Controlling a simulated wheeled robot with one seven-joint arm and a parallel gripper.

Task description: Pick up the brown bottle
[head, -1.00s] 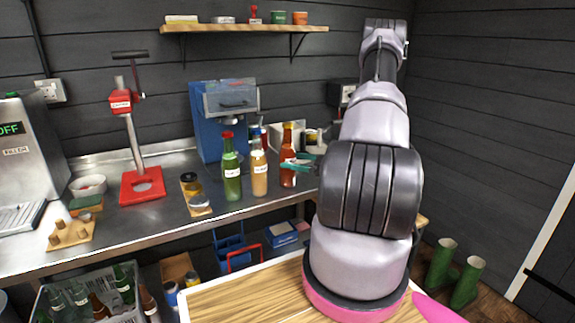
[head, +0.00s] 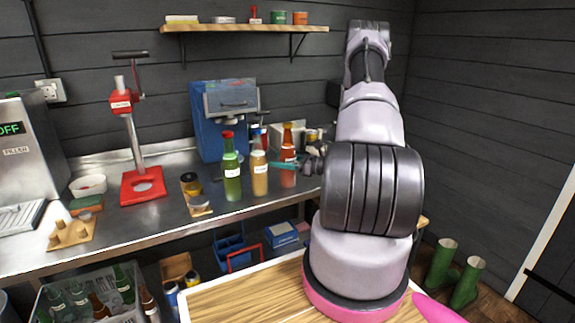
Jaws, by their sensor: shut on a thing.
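The brown bottle (head: 288,146), reddish-brown with a pale label and an orange-red neck, stands upright at the right of the bottle row on the steel counter. My gripper (head: 286,164) reaches in from the right with teal fingers across this bottle's middle. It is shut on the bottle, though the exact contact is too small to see. The fingers hide part of the bottle's body, and its base shows at counter level. A tan bottle (head: 260,178) stands close on the left, near the fingertips.
A green bottle (head: 231,178) stands left of the tan one. A blue machine (head: 208,130) is behind. The wall shelf (head: 245,28) hangs above. A crate of bottles (head: 90,300) sits below.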

